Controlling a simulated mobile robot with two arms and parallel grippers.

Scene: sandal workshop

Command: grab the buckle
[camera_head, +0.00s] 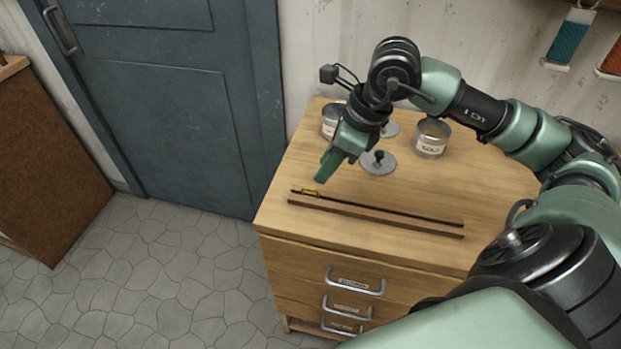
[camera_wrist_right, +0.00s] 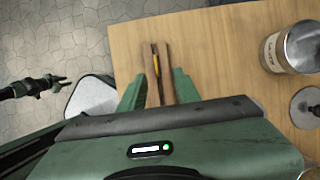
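A small yellow-gold buckle (camera_head: 311,193) lies at the left end of a thin dark strip (camera_head: 400,211) on the wooden cabinet top. My right gripper (camera_head: 326,168) is above the cabinet top, just beyond the buckle, pointing down. In the right wrist view the right gripper (camera_wrist_right: 158,92) is open, its two green fingers spread to either side of the strips. The buckle shows there as a yellow piece (camera_wrist_right: 156,65) ahead, between the finger lines and not touched. A dark jointed arm part, probably my left gripper (camera_wrist_right: 58,83), shows small at the left; its opening is unclear.
A brown wooden bar (camera_head: 375,218) lies beside the dark strip, nearer the front edge. Behind the gripper stand two labelled tins (camera_head: 432,138) (camera_head: 331,120) and a grey lid with a black knob (camera_head: 378,163). The cabinet's right side (camera_head: 490,180) looks clear.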

